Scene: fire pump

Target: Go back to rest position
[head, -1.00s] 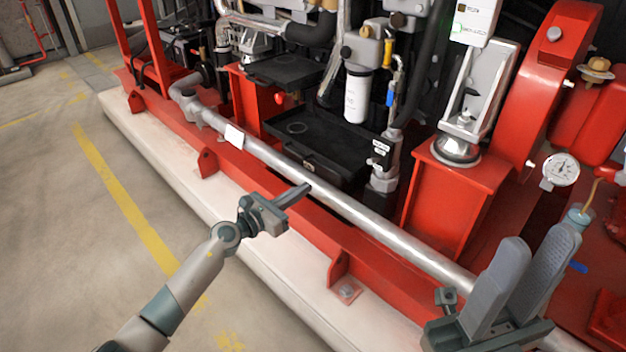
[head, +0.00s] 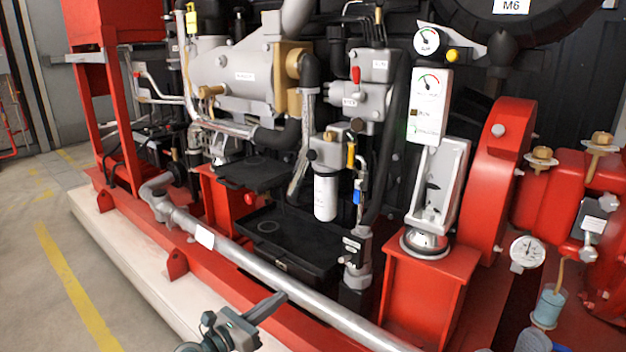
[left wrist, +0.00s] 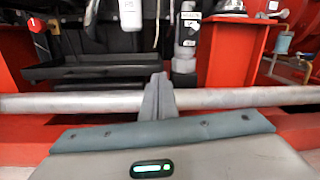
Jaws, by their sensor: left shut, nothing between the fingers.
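My left gripper (head: 278,299) is at the bottom centre of the head view, with its fingers shut and nothing between them. Its tips point up and right and overlap the long silver pipe (head: 325,318) in the picture; I cannot tell whether they touch it. In the left wrist view the shut fingers (left wrist: 158,90) stand in front of the same pipe (left wrist: 70,102).
A red pump frame (head: 160,252) on a pale plinth (head: 120,262) runs along the pipe. Behind stand black trays (head: 285,245), a white filter (head: 326,196), a gauge panel (head: 428,105) and a round pressure gauge (head: 527,252). The floor with a yellow line (head: 75,290) is clear at left.

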